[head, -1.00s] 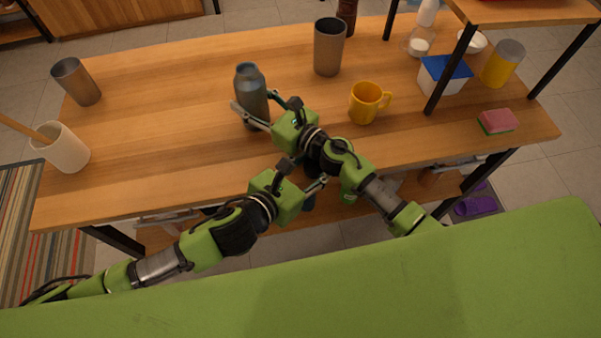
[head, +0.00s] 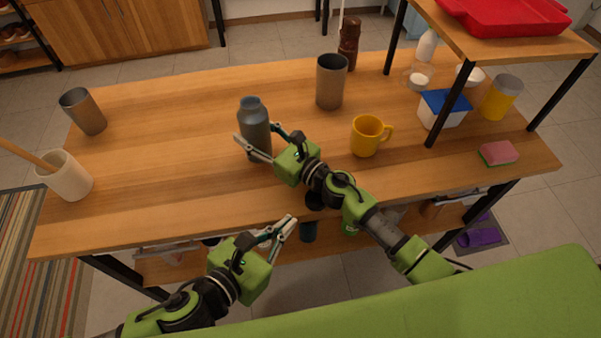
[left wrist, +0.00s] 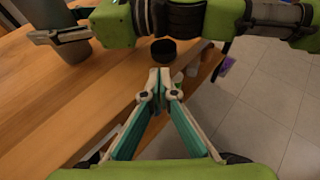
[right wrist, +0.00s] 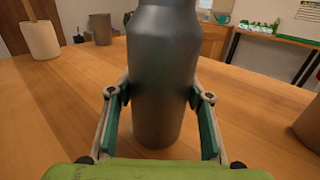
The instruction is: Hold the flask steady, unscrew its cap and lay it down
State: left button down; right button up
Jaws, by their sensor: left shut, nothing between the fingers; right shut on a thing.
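The grey-blue flask (head: 255,128) stands upright on the wooden table. My right gripper (head: 262,150) is shut around its body; the right wrist view shows the flask (right wrist: 160,85) between both fingers, its top cut off by the frame. A dark round piece, seemingly the cap (left wrist: 163,48), rests near the table's front edge, beside my right arm; it shows partly in the head view (head: 315,203). My left gripper (head: 289,224) is shut and empty, just off the front edge. In the left wrist view its fingertips (left wrist: 160,75) point at the dark piece, apparently apart from it.
A yellow mug (head: 366,138) and a grey tumbler (head: 331,85) stand right of the flask. A beige holder (head: 66,178) and another tumbler (head: 84,113) stand at the left. A raised shelf (head: 520,42) is at the right. The table's left middle is clear.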

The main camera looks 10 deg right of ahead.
pick_arm(q)
notch_tip(320, 180, down, 6)
jog(key=s+n+t+y, duration=0.2)
jog(key=n+t+y, duration=0.1)
jog(key=n+t, duration=0.1)
jog(key=n+t+y, duration=0.2)
jog(key=t, duration=0.2)
send_near(316, 209)
jog(key=x, duration=0.7)
jog(key=shift+f, duration=0.15)
jog(key=shift+w, duration=0.1)
jog(key=x, duration=0.3)
jog(key=shift+w+d, duration=0.1)
jog(key=shift+w, duration=0.15)
jog(key=v, duration=1.4)
